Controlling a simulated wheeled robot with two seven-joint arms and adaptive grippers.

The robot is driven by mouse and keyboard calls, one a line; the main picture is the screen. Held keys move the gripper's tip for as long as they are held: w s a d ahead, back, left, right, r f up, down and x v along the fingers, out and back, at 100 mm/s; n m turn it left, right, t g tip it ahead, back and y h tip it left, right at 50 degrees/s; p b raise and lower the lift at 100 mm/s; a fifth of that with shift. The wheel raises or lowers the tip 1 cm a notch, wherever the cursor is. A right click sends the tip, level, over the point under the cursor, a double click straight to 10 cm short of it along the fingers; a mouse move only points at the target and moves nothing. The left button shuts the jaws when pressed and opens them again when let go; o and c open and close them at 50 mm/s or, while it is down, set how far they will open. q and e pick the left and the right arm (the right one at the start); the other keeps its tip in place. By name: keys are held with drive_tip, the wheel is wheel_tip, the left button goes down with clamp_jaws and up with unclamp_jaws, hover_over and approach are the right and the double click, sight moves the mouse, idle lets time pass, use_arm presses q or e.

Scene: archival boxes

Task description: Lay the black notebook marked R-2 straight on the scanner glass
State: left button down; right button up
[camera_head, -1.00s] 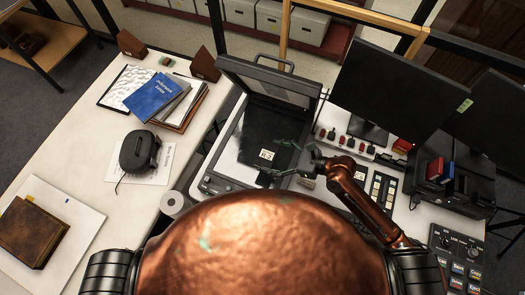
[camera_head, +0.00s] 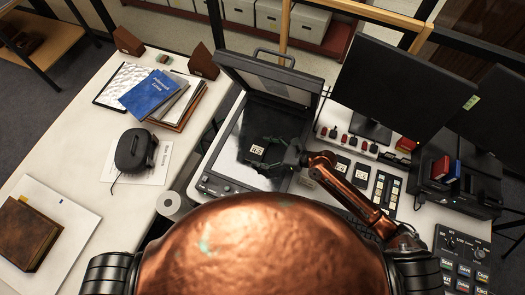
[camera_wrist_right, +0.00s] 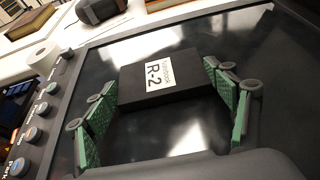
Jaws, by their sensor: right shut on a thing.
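The black notebook (camera_wrist_right: 165,88) has a white label reading R-2. It is between the green-padded fingers of my right gripper (camera_wrist_right: 160,112), which is shut on it. In the head view the notebook (camera_head: 250,158) and right gripper (camera_head: 264,153) are over the dark scanner glass (camera_head: 234,145). In the right wrist view the notebook sits close over or on the glass (camera_wrist_right: 150,145); I cannot tell whether it touches. It looks slightly turned against the glass edges there. The scanner lid (camera_head: 268,80) stands open behind. My left gripper is not in view.
Scanner buttons (camera_wrist_right: 32,135) line the glass edge. Right of the scanner are black labelled items (camera_head: 362,172), a row of red-topped items (camera_head: 345,140) and a monitor (camera_head: 400,85). On the left are a blue book (camera_head: 153,92), a black device (camera_head: 135,150) and a paper roll (camera_head: 169,204).

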drive_tip(key=o, duration=1.2)
drive_tip(key=shift+r, duration=0.1)
drive_tip(key=v, duration=1.2)
